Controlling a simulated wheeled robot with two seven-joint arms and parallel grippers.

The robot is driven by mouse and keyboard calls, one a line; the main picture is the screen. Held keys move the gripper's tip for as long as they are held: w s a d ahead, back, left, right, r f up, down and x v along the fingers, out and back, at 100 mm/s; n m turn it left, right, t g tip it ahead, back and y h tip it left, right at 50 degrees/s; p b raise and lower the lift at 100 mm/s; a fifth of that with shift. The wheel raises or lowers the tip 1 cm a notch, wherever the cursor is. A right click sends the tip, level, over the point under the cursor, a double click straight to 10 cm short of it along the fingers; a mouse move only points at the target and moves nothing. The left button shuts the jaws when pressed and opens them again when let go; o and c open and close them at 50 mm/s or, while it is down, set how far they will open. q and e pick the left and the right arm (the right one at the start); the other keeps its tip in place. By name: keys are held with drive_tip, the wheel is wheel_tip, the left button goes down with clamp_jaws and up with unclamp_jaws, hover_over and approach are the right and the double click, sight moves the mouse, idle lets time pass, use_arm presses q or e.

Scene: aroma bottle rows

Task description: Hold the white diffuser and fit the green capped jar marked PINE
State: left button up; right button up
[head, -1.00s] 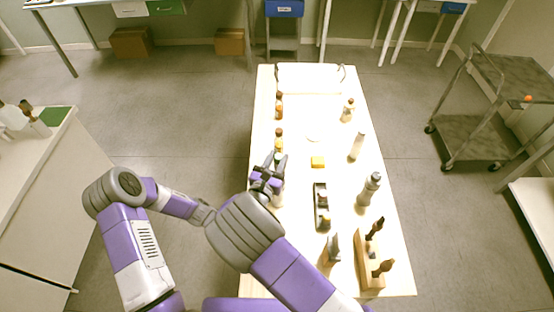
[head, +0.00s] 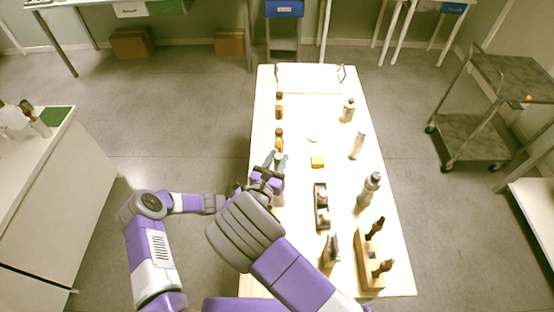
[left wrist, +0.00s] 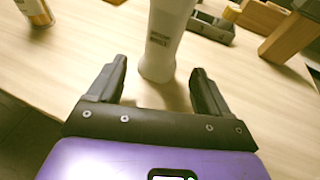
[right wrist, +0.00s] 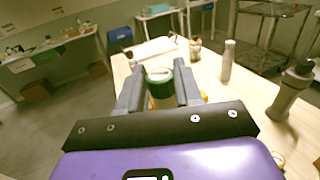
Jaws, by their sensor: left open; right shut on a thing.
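My right gripper (right wrist: 160,92) is shut on the green capped jar (right wrist: 159,76), whose green lid has a pale top. In the head view this gripper (head: 278,164) is above the left side of the table, and little of the jar shows. The white diffuser (left wrist: 166,38) stands upright on the table, with a small dark label, in the left wrist view. Its top is cut off there. My left gripper (left wrist: 158,82) is open, with the diffuser's base just ahead of its fingertips, between their lines. In the head view my right arm largely hides the left gripper.
Amber bottles (head: 279,105) stand along the table's (head: 325,110) left edge. A white bottle (head: 357,145) is farther back.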

sight(273, 198)
use_arm(q)
drive_tip(key=shift+x, duration=2.95)
drive_tip(key=c, duration=0.7)
use_arm(e)
drive_tip(key=shift+f, duration=0.15)
drive_tip(key=shift+f, duration=1.25)
drive_tip(key=shift+f, duration=1.9)
